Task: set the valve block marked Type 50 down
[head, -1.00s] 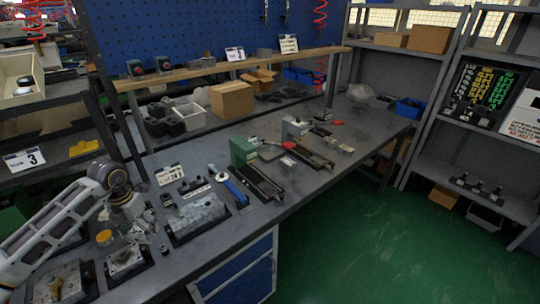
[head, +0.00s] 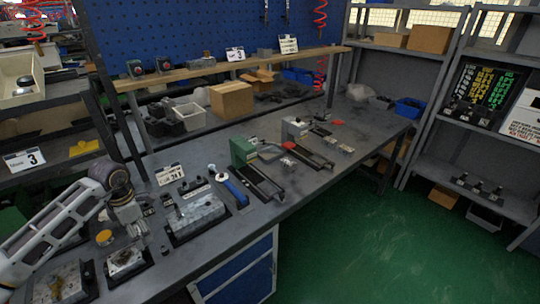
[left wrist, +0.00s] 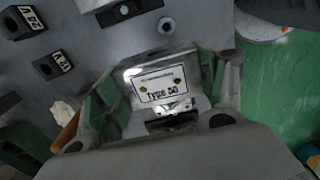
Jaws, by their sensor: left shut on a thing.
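The valve block (left wrist: 166,84) shows in the left wrist view as a pale metal block with a white label reading "Type 50". My left gripper (left wrist: 158,90) is shut on it, with a green finger on each side. Its underside is hidden, so I cannot tell whether it touches the bench. In the head view my left gripper (head: 134,220) is over the left part of the grey bench (head: 215,254); the held block cannot be made out clearly there. My right gripper is not in view.
A metal block on a black base (head: 197,216) stands right of my gripper. Another metal block (head: 125,261) is in front, and a yellow round piece (head: 104,237) lies left. Small black blocks marked 24V (left wrist: 21,20) and 12V (left wrist: 52,65) are nearby. Green floor lies beyond the bench edge.

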